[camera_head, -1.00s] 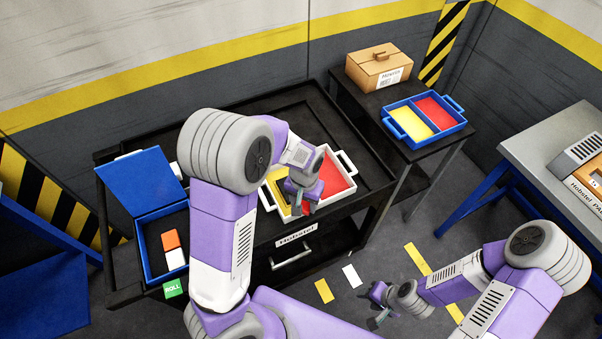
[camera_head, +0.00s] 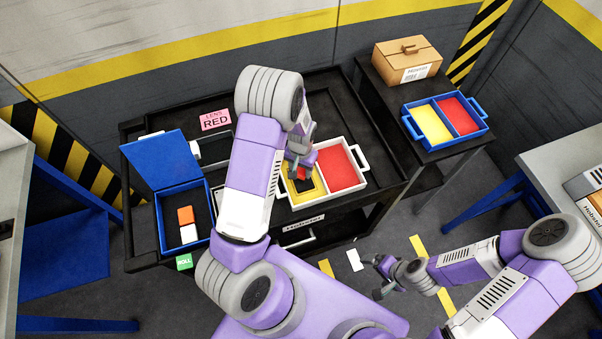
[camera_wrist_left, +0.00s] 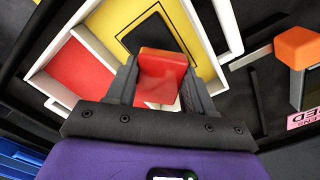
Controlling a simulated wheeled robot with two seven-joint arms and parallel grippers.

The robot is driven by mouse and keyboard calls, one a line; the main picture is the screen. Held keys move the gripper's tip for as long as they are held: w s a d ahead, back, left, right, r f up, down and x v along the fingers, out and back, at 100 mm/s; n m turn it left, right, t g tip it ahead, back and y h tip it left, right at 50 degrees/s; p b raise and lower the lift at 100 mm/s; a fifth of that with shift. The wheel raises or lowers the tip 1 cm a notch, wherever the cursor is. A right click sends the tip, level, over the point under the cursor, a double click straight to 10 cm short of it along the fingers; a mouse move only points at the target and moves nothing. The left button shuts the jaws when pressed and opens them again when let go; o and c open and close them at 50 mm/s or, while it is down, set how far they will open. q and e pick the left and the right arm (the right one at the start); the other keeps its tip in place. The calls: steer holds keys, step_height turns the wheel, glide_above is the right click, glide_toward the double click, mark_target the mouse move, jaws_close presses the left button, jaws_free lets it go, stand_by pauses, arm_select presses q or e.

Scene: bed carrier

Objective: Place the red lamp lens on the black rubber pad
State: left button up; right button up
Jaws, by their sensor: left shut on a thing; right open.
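The red lamp lens (camera_wrist_left: 160,75) is held between the two fingers of my left gripper (camera_wrist_left: 158,88). In the head view, the left gripper (camera_head: 301,168) is above the yellow half of a white tray (camera_head: 366,181), and a bit of the red lens (camera_head: 302,174) shows. The black rubber pad (camera_wrist_left: 140,35) lies in that yellow compartment (camera_wrist_left: 182,22). In the wrist view the lens overlaps the pad's near end; I cannot tell whether they touch. In the head view the gripper partly hides the pad. My right gripper (camera_head: 382,283) is open and empty, low at the front right.
The tray's red compartment (camera_head: 340,170) is empty. A blue box (camera_head: 160,235) with orange and white blocks stands left, its lid open. A pink lens label (camera_head: 215,120) lies behind. A blue tray (camera_head: 470,140) and cardboard box (camera_head: 407,62) stand on the right table. An orange piece (camera_wrist_left: 297,47) is nearby.

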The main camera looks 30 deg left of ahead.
mark_target(301, 169)
arm_select(q)
steer(key=shift+f, duration=1.95)
steer(key=shift+f+b, duration=0.15)
steer(key=shift+b, duration=0.15)
steer(key=o, duration=1)
steer(key=shift+o, duration=0.2)
steer(key=shift+r+p, duration=0.3)
step_height(301, 169, up, 12)
steer(key=shift+f+p, duration=0.1)
steer(key=shift+p, duration=0.3)
